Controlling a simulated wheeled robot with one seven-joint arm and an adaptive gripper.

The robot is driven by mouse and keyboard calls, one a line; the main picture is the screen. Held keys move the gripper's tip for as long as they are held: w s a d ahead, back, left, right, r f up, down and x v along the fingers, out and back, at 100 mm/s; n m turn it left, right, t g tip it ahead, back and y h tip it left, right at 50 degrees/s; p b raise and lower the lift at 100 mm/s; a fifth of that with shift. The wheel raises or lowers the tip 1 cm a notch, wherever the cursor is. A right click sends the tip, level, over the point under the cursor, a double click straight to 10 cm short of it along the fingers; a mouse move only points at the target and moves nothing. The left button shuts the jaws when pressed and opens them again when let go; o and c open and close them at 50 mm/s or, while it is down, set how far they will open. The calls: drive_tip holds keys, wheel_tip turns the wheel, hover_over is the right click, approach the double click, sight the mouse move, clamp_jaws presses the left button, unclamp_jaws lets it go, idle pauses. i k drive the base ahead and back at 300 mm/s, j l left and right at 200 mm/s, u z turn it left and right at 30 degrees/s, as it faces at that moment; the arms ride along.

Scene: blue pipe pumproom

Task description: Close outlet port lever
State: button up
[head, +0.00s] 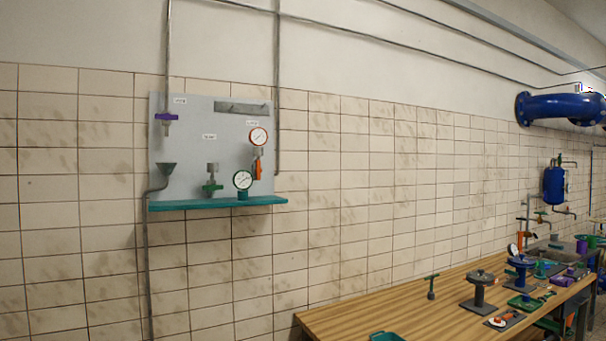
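A grey wall panel (225,135) hangs on the tiled wall at the left of the head view. It carries small labels too blurred to read surely. A purple handle (165,117) sits at its upper left, above a dark funnel (167,168). An orange lever (258,170) hangs roughly upright at its right, below a white round gauge (258,137). A green valve handle (212,187) sits at its lower middle. I cannot tell for sure which of these is the outlet port lever. My gripper is not in view.
A teal shelf (220,203) juts out under the panel, with a second gauge (243,180) above it. A wooden bench (400,318) at the right bears several valves and trays, crowded toward its far end. A blue pipe (560,107) sticks out high at the right.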

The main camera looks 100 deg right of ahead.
sight(259, 169)
drive_tip(key=z, duration=0.45)
drive_tip(key=l+z, duration=0.1)
drive_tip(key=z, duration=0.85)
drive_tip(key=l+z, duration=0.1)
drive_tip(key=z, duration=0.8)
drive_tip(key=i+l+z, duration=0.45)
